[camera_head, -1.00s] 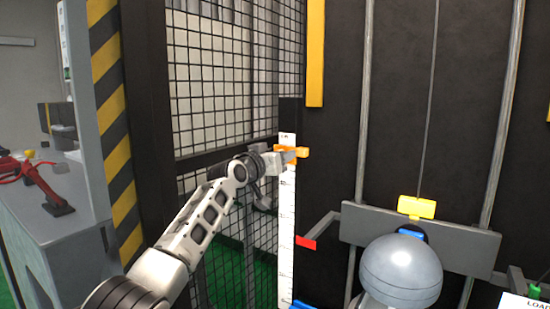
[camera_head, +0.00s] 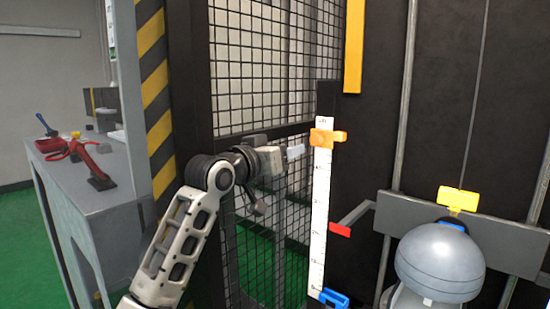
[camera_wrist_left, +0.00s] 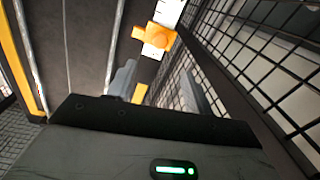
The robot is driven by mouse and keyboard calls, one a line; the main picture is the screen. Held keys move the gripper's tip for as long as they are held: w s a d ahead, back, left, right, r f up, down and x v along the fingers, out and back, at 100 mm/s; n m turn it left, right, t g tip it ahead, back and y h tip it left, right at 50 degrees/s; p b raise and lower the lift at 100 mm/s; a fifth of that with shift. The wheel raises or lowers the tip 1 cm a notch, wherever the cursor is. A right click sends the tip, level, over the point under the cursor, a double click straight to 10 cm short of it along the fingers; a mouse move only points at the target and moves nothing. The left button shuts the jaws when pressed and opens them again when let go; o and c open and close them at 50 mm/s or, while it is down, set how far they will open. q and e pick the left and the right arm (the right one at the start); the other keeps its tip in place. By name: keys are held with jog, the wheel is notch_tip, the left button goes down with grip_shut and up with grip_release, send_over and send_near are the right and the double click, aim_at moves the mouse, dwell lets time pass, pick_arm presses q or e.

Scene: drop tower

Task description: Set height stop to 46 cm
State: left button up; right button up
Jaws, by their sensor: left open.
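The height stop is an orange clamp (camera_head: 328,136) near the top of a white vertical scale (camera_head: 320,200); the scale's numbers are too small to read. My left gripper (camera_head: 297,151) is open, just left of the scale and a little below the clamp, apart from it. In the left wrist view the orange clamp (camera_wrist_left: 160,37) sits on the scale beyond the fingers (camera_wrist_left: 165,88), with nothing between them. A red pointer (camera_head: 340,230) is beside the scale, lower down, and a blue piece (camera_head: 334,298) is at its bottom. My right gripper is not seen.
A grey dome (camera_head: 440,262) hangs by a carriage plate (camera_head: 400,214) with a yellow block (camera_head: 458,198), right of the scale. A black mesh fence (camera_head: 260,80) stands behind my left arm. A bench (camera_head: 95,215) with red tools is at far left.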

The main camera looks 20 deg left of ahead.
pick_arm(q)
jog(key=shift+v, duration=1.15)
jog(key=s+d+f+g+y, duration=0.1)
jog(key=s+f, duration=0.3)
jog(key=f, duration=0.6)
jog(key=s+d+f+g, duration=0.1)
jog(key=s+f, duration=0.2)
jog(key=f, duration=0.7)
jog(key=s+f+g+y, duration=0.1)
jog(key=s+f, duration=0.3)
jog(key=f, duration=0.6)
jog(key=s+d+f+g, duration=0.1)
jog(key=s+f, duration=0.6)
jog(key=s, duration=0.4)
jog(key=s+d+f+g+y, duration=0.1)
jog(key=s+f+g, duration=0.1)
jog(key=s+f, duration=0.6)
jog(key=s, duration=0.3)
jog(key=shift+s+f+m+g, duration=0.15)
jog(key=shift+f+m+g, duration=0.05)
jog(key=shift+m+g, duration=0.1)
jog(key=shift+d, duration=0.15)
